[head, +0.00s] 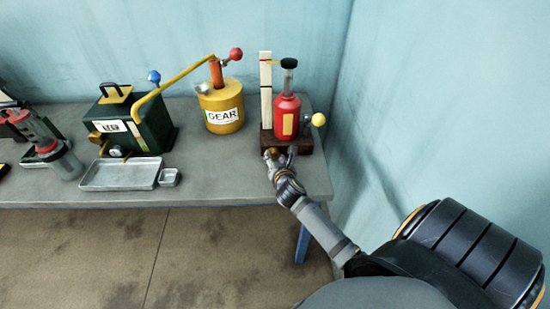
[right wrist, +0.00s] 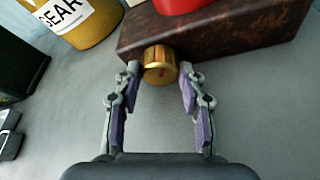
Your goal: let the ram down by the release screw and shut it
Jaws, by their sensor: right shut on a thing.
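A red bottle jack (head: 287,112) stands on a dark brown block (head: 304,146) at the right end of the bench. Its grey ram (head: 288,80) rises out of the top, with a dark cap. A pale upright post (head: 266,95) stands beside it, and a yellow pointer reaches toward it near the top. The brass release screw (right wrist: 160,67) sticks out of the block's front face. My right gripper (right wrist: 161,75) is shut on it, a finger on each side; it also shows in the head view (head: 271,156). My left gripper is out of view.
A yellow ball knob (head: 318,119) sits right of the jack. A yellow GEAR can (head: 221,107), a green box (head: 125,122), a metal tray (head: 120,174) and a small dish (head: 169,177) stand to the left. The wall is close on the right.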

